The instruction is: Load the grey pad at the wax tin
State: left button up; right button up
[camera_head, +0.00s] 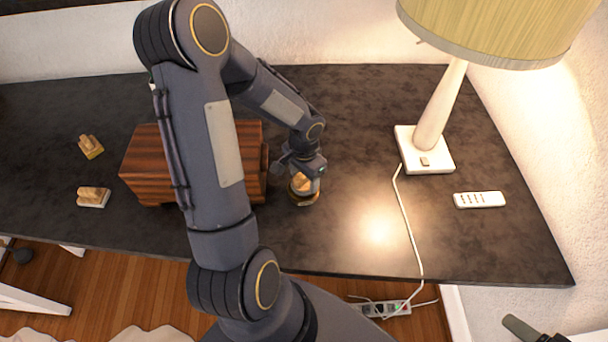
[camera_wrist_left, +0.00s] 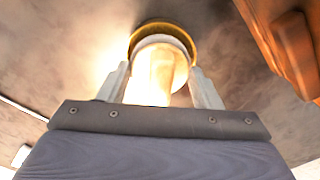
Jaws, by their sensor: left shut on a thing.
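My left gripper (camera_head: 308,172) is shut on a wooden-handled stamp (camera_head: 304,184), just right of the wooden box. In the left wrist view the stamp's pale handle (camera_wrist_left: 155,78) stands between the two fingers. A round wax tin with a gold rim (camera_wrist_left: 166,27) is around or directly under the stamp's pale lower end; the tin's rim shows low in the head view (camera_head: 305,203). The stamp's underside is hidden, so I cannot tell the pad's colour or whether it touches the wax. My right gripper is not in view.
A striped wooden box (camera_head: 146,165) stands left of the tin, partly behind my arm. Two more stamps, one yellow-based (camera_head: 90,147) and one white-based (camera_head: 93,197), lie further left. A lamp (camera_head: 427,150), its cable and a white remote (camera_head: 479,200) are right. Dark tabletop between is clear.

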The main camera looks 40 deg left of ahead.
pick_arm(q)
jog(key=shift+f+b, duration=0.5)
jog(key=shift+b, duration=0.15)
dwell(1.9)
jog(key=shift+r, duration=0.1)
jog(key=shift+r+p, duration=2.65)
jog(key=shift+r, duration=0.8)
